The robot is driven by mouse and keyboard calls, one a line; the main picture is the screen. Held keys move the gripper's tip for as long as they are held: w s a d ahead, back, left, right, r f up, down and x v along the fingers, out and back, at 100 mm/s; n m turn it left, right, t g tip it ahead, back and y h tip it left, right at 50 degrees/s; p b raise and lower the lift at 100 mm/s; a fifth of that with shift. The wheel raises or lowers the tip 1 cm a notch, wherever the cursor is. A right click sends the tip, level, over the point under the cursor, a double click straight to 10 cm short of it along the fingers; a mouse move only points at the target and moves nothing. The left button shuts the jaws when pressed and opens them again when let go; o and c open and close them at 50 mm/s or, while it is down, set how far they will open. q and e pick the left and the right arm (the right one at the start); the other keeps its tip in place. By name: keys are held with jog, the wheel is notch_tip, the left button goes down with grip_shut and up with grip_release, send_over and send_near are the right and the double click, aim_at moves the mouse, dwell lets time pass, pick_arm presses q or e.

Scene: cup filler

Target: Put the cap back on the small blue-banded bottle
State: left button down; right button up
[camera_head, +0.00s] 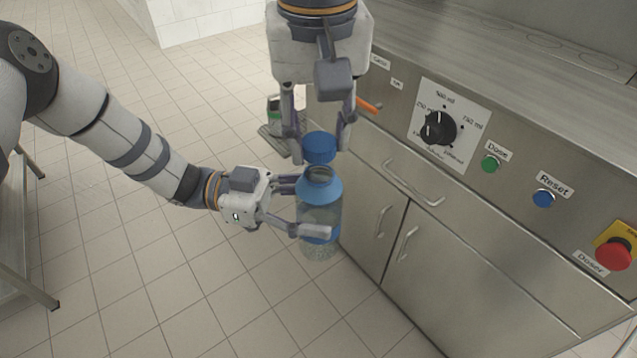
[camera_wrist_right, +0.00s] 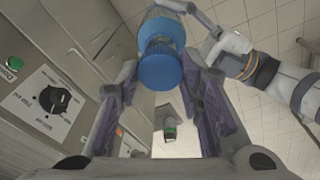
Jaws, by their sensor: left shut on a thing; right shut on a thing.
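The clear bottle (camera_head: 321,215) has a blue shoulder and a blue band lower down. My left gripper (camera_head: 306,207) is shut on its side and holds it upright in the air, its open mouth (camera_head: 319,174) showing. The blue cap (camera_head: 320,147) is between the fingers of my right gripper (camera_head: 317,141), which is shut on it from above. The cap is close above the mouth, seemingly apart from it. In the right wrist view, the cap (camera_wrist_right: 160,70) hides the mouth, with the bottle (camera_wrist_right: 162,22) beyond it and my left gripper (camera_wrist_right: 215,38) beside it.
A steel machine front carries a dial (camera_head: 437,127), a green Dose button (camera_head: 491,163), a blue Reset button (camera_head: 543,198) and a red button (camera_head: 614,253). A green-marked container (camera_head: 273,108) stands by a grate behind my right gripper. Tiled floor is open at left.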

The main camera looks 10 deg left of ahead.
aim_at(319, 211)
dwell(0.3)
jog(key=shift+f, duration=0.9)
jog(key=shift+f, duration=0.55)
